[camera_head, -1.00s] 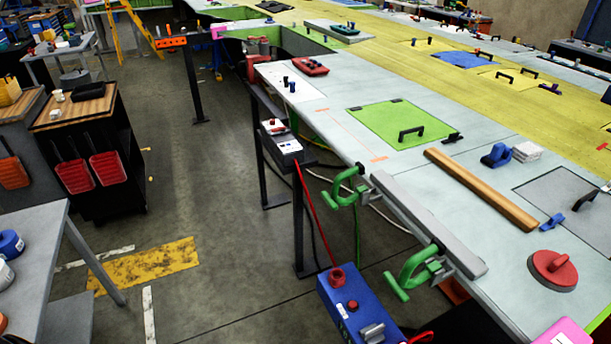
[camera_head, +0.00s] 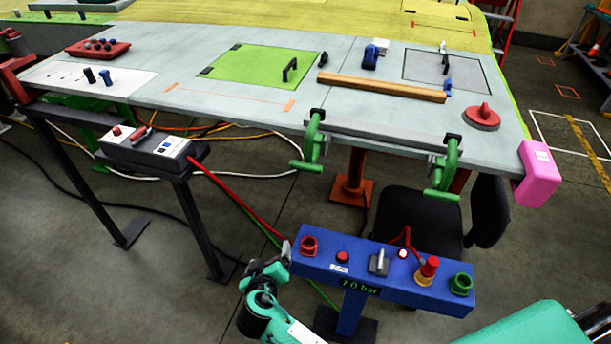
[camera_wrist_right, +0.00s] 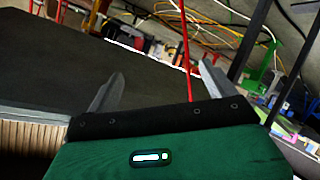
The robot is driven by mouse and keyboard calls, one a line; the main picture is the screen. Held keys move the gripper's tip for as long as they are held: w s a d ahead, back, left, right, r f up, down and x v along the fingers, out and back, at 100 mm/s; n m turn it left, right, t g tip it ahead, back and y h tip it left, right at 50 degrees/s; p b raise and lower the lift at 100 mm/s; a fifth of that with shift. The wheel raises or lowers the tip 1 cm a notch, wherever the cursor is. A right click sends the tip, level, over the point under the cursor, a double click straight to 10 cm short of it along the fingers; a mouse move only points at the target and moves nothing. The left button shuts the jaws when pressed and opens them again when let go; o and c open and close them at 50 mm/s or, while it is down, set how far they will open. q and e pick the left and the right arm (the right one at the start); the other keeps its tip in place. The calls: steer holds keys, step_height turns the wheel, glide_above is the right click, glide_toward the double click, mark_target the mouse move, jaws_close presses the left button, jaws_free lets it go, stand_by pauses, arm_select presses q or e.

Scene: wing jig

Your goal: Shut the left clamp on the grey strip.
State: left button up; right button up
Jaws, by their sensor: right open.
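The left green clamp (camera_head: 313,142) sits on the table's front edge at the left end of the long grey strip (camera_head: 380,133). Its handle hangs below the edge; I cannot tell whether its jaw touches the strip. A second green clamp (camera_head: 444,165) is at the strip's right end. My right gripper (camera_head: 270,262) is low in the head view, left of the blue console and well below the clamps. In the right wrist view its two grey fingers (camera_wrist_right: 155,92) stand apart with nothing between them. My left gripper is not in view.
The blue console (camera_head: 380,272) with knobs and a pressure display stands in front of the table. A red hose (camera_head: 240,200) runs from near it to a control box (camera_head: 150,145). A black chair (camera_head: 420,215) is below the right clamp. A pink block (camera_head: 538,173) is at the table's corner.

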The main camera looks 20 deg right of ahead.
step_height(320, 180, up, 14)
steer(key=s+r+m+t+h+b, duration=0.1)
steer(key=m+t+h+b, duration=0.1)
steer(key=m+h, duration=0.45)
steer(key=m, duration=0.4)
glide_toward(305, 168)
steer(key=shift+n+t+y, duration=0.25)
steer(key=shift+n+t, duration=0.05)
steer(key=shift+n, duration=0.05)
steer(key=p+x, duration=0.2)
steer(key=x, duration=0.3)
steer(key=shift+w+d, duration=0.2)
steer(key=shift+d, duration=0.15)
steer(key=p+x, duration=0.1)
steer(key=x, duration=0.3)
steer(key=shift+w+d+f, duration=0.15)
steer(key=shift+w+d, duration=0.15)
steer(key=shift+w, duration=0.2)
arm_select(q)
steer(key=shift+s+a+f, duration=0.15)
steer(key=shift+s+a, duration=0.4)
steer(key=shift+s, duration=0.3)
